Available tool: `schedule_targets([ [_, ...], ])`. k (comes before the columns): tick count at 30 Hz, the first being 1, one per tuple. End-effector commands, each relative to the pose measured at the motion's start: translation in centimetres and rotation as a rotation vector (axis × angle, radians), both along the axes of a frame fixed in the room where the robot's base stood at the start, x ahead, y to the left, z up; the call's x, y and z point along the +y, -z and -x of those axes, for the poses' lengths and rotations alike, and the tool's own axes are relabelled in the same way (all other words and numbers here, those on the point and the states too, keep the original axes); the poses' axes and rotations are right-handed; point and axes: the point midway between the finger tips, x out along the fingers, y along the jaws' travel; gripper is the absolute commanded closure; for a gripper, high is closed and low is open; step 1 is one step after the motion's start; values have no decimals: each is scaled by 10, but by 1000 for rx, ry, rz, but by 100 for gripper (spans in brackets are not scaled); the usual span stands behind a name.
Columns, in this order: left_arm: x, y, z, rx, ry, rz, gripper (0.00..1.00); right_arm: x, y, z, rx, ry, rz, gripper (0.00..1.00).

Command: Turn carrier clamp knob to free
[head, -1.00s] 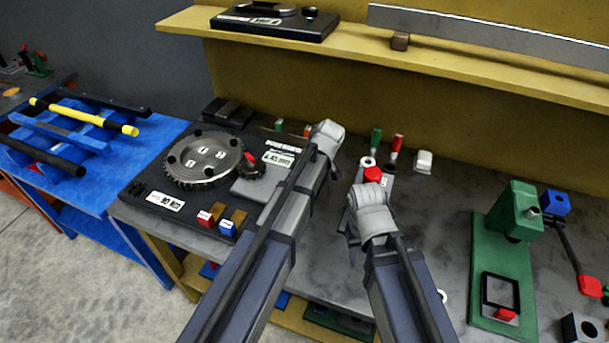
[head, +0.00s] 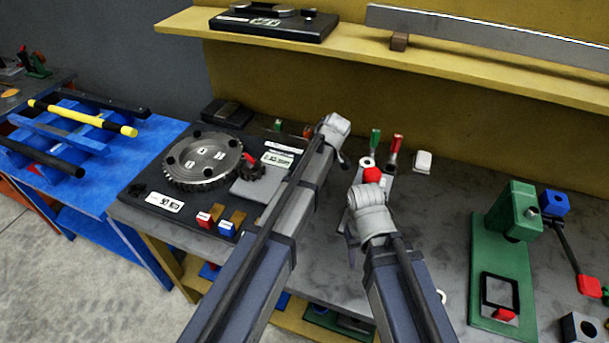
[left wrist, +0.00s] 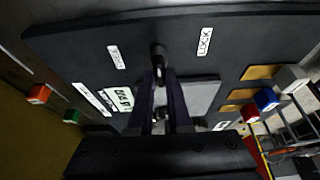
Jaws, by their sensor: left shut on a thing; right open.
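The clamp knob (left wrist: 158,50) is a small black handle on the positioner's dark base (left wrist: 75,40), seen in the left wrist view. It stands between a white LOCK label (left wrist: 204,41) and a second white label (left wrist: 115,57) too small to read. My left gripper (left wrist: 159,75) is shut on the knob, with a finger on each side. In the head view my left arm hides the knob and those fingers. The toothed round disc (head: 203,158) lies on the left of the base. My right gripper (head: 351,232) is open over the bench, right of the left arm.
A red block (head: 205,218) and a blue block (head: 228,228) sit at the base's front edge. A red-topped piece (head: 373,175) and a green-handled tool (head: 375,138) stand behind the right gripper.

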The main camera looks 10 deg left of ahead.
Motion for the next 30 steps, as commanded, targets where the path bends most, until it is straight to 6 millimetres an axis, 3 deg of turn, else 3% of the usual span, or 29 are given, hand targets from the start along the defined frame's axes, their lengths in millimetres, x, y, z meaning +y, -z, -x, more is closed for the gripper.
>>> schedule_targets([
  [7,0,0,1,1,-2,2,100,0,0,0,0,0,0,54],
  [8,0,0,1,1,-1,2,82,0,0,0,0,0,0,54],
  [15,0,0,0,1,-1,1,55,0,0,0,0,0,0,54],
  [30,-3,-11,1,0,0,1,54,0,-11,0,0,0,0,54],
])
